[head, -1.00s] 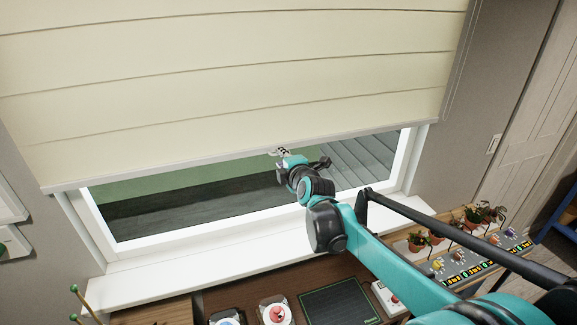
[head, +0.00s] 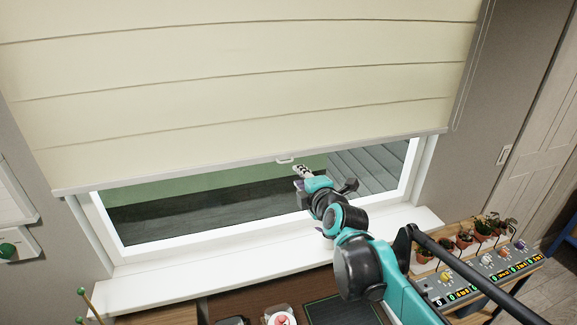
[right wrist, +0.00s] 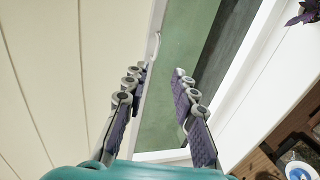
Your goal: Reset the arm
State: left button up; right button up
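My right gripper (head: 302,177) is in front of the window, just below the blind's bottom bar. In the right wrist view my right gripper (right wrist: 163,85) is open, with nothing between its fingers. The cream blind (head: 240,85) hangs over most of the window. Its small white pull handle (head: 286,160) sits at the bottom edge, a little above and left of the gripper and apart from it. The handle also shows in the right wrist view (right wrist: 153,47), beyond the fingertips. My left gripper is not in view.
A white window sill (head: 250,255) runs below the window. Several potted plants (head: 465,240) stand at the right behind a panel with coloured knobs (head: 490,268). A dark mat (head: 345,309) and a red-topped white item (head: 281,318) lie on the table. A green-tipped stake (head: 82,291) stands at lower left.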

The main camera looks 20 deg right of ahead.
jog(key=s+a+f+m+g+b, duration=0.1)
jog(key=s+f+m+g+b, duration=0.3)
jog(key=s+f+m+b, duration=0.4)
jog(key=s+a+f+m+g+b, duration=0.2)
jog(key=s+f+m+g+b, duration=0.2)
jog(key=s+f, duration=1.3)
notch_tip(320, 180, down, 9)
jog(key=m+b, duration=0.3)
jog(key=m, duration=0.3)
jog(key=shift+s+f+m+h+b, duration=0.15)
jog(key=shift+f+m+h+b, duration=0.05)
jog(key=shift+m+h+b, duration=0.15)
jog(key=shift+a, duration=0.1)
